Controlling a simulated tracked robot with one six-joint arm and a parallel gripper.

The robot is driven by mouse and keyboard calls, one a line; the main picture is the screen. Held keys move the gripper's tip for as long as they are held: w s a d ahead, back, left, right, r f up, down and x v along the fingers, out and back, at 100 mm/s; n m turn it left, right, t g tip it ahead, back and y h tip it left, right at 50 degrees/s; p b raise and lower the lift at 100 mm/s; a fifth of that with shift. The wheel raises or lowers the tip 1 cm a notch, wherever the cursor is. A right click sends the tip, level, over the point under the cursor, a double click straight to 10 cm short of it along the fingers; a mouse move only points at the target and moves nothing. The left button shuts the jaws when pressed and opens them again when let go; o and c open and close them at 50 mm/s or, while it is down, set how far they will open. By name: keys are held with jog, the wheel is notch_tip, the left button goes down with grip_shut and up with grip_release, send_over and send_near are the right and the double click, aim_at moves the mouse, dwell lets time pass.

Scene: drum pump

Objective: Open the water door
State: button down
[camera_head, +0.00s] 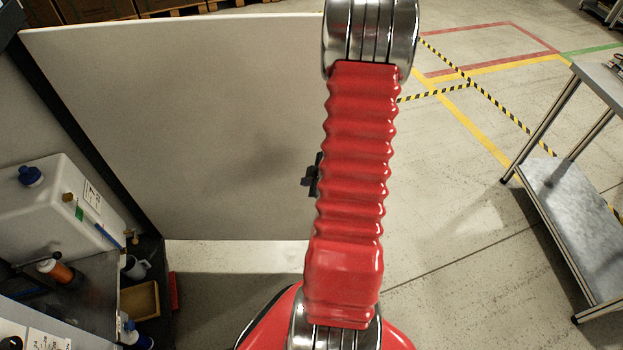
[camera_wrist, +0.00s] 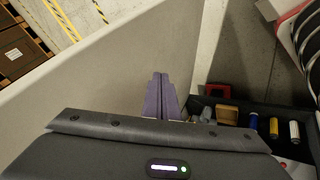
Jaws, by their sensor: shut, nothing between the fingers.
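The water door, a large pale panel (camera_head: 190,120), stands swung wide out from the dark cabinet frame on the left in the head view. Its right edge is behind my red arm. A small dark part (camera_head: 312,177) shows beside the arm at that edge; I cannot tell whether it is a latch. In the wrist view the pale panel (camera_wrist: 95,75) runs diagonally behind my gripper (camera_wrist: 160,78). The purple-grey fingers are together and empty. I cannot tell whether they touch the panel. My gripper is not clearly visible in the head view.
The open cabinet holds a white tank (camera_head: 65,205) with a blue cap, an orange bottle (camera_head: 58,271) and a yellow bin (camera_head: 140,301). The bin also shows in the wrist view (camera_wrist: 227,114). A metal table (camera_head: 575,215) stands at right. Floor between arm and table is clear.

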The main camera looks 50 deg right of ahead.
aim_at(298, 175)
jog(key=shift+w+d+f, duration=0.35)
jog(key=shift+w+d, duration=0.25)
jog(key=shift+w, duration=0.05)
jog(key=shift+w+d+f, duration=0.3)
jog(key=shift+w+d, duration=0.25)
jog(key=shift+w, duration=0.1)
jog(key=shift+w+d+f, duration=0.35)
jog(key=shift+w+d, duration=0.25)
jog(key=shift+w, duration=0.05)
